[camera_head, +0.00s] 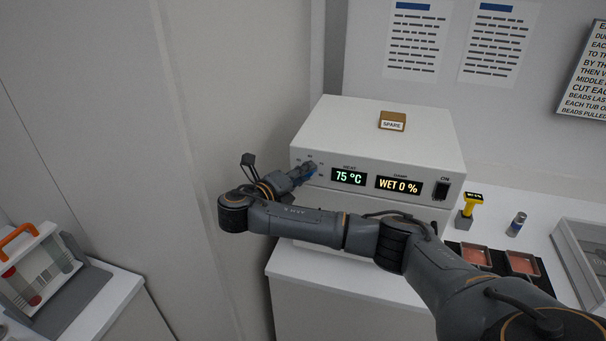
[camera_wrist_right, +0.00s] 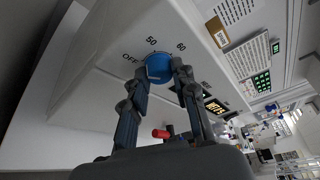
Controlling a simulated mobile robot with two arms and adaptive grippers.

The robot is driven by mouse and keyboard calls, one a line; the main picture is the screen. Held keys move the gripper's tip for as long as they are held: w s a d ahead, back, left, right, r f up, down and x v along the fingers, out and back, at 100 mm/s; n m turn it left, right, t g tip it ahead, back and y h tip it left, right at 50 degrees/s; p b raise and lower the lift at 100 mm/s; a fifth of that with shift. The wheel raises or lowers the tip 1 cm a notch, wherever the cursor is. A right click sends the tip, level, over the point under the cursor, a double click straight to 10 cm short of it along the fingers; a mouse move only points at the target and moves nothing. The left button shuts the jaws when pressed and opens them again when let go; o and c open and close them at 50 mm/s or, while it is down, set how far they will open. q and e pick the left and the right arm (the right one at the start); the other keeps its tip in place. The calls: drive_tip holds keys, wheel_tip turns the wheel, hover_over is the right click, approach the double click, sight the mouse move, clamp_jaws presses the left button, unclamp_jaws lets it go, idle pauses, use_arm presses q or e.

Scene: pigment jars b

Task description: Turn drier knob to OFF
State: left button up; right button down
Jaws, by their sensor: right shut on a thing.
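The drier is a white box (camera_head: 375,135) on a white cabinet against the wall. The blue drier knob (camera_head: 309,170) is at the left of this front, partly covered by my right gripper (camera_head: 302,173). In the right wrist view, the knob (camera_wrist_right: 159,67) sits between the fingertips of my gripper (camera_wrist_right: 160,78), which is shut on it. OFF, 50 and 60 marks show around it. The knob's pointer is not clear. My left gripper is out of view.
A brown SPARE block (camera_head: 392,121) sits on the drier. Right of it are a yellow-topped tool (camera_head: 471,204), a small jar (camera_head: 517,224) and pink-filled trays (camera_head: 476,256). A rack with an orange handle (camera_head: 19,235) stands at lower left. Walls lie left and behind.

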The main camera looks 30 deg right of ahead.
drive_tip(key=c, duration=1.1)
unclamp_jaws()
drive_tip(key=shift+d, duration=0.1)
drive_tip(key=shift+o, duration=0.2)
drive_tip(key=v, duration=0.7)
drive_tip(key=shift+a, duration=0.25)
